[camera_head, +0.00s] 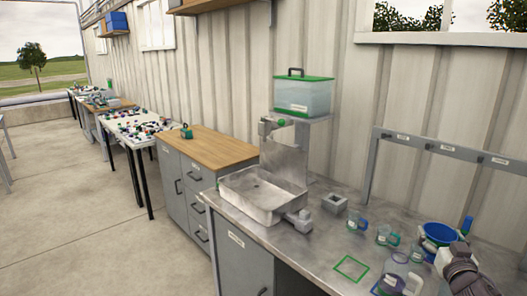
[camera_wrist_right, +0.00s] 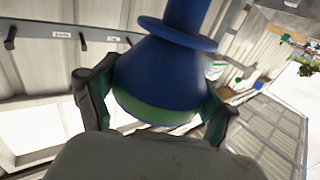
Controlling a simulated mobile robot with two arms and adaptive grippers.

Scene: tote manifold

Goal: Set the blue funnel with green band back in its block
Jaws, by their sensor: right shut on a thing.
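The blue funnel with green band (camera_head: 441,232) is in my right gripper (camera_head: 440,246) at the right of the head view, above the right part of the counter. In the right wrist view the funnel (camera_wrist_right: 165,70) fills the middle, with its spout toward the top edge and its green band near my palm. The two fingers of my right gripper (camera_wrist_right: 152,100) are on either side of its cone. A grey square block (camera_head: 334,202) with an opening in its top stands on the counter, left of the funnel and apart from it. My left gripper is not in view.
Clear measuring cups with green and blue handles (camera_head: 356,221) stand between block and funnel. A clear jug (camera_head: 396,272) stands near the front. Green outline (camera_head: 351,268) marks bare counter. A metal basin (camera_head: 262,195) and a labelled rail (camera_head: 455,150) stand behind or beside.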

